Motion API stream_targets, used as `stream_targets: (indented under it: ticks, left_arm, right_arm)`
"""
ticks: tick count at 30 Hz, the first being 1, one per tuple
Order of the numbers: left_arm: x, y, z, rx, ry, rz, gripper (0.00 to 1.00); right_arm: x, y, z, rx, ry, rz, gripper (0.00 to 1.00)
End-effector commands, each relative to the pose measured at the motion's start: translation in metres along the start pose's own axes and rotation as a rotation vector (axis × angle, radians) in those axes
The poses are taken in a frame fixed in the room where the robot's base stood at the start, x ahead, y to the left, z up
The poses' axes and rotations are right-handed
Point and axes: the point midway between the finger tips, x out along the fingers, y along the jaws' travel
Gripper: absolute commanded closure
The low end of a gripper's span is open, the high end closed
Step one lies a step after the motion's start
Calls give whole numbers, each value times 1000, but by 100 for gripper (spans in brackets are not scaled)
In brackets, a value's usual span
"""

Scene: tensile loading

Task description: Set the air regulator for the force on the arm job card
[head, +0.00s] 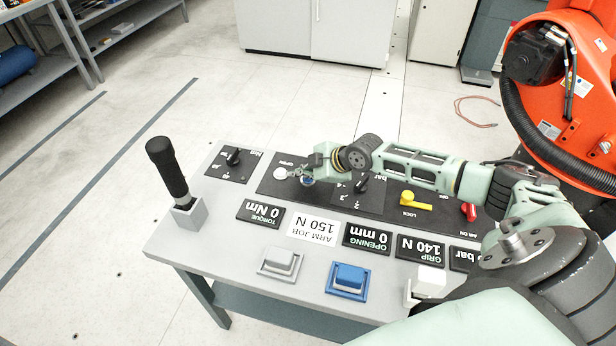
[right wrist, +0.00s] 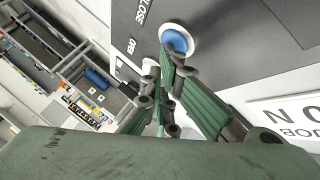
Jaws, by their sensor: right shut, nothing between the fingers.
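The arm job card (head: 314,228) is white, reads 150 N, and lies on the bench's near part. A dark GRIP readout (head: 420,248) shows 140 N, and an OPENING readout (head: 367,238) shows 0 mm. A black knob (head: 362,184) with a bar scale, apparently the air regulator, is on the dark panel, partly behind my right arm. My right gripper (head: 310,172) is shut and empty over the panel, left of that knob. In the right wrist view its fingertips are close to a blue button (right wrist: 175,40); touching cannot be told. The bar readout is partly hidden by my arm.
A yellow lever (head: 415,201) and a red handle (head: 468,211) are right of the knob. A black-handled lever (head: 168,168) stands tall at the bench's left. Grey (head: 281,262) and blue (head: 348,280) blocks sit near the front edge. An orange machine (head: 570,110) stands at right.

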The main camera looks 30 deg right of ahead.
Motion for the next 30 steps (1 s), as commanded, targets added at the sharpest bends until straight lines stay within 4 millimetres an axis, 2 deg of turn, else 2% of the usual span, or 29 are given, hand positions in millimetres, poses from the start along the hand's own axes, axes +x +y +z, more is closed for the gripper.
stream_targets:
  ticks: [13,24,30]
  left_arm:
    - [0,0,0,0,0,0,69]
    - [-14,0,-2,0,0,0,69]
    - [-14,0,-2,0,0,0,69]
  right_arm:
    - [0,-1,0,0,-1,-2,100]
    - [-13,9,-9,0,-1,-1,100]
    - [-13,10,-9,0,-1,-1,100]
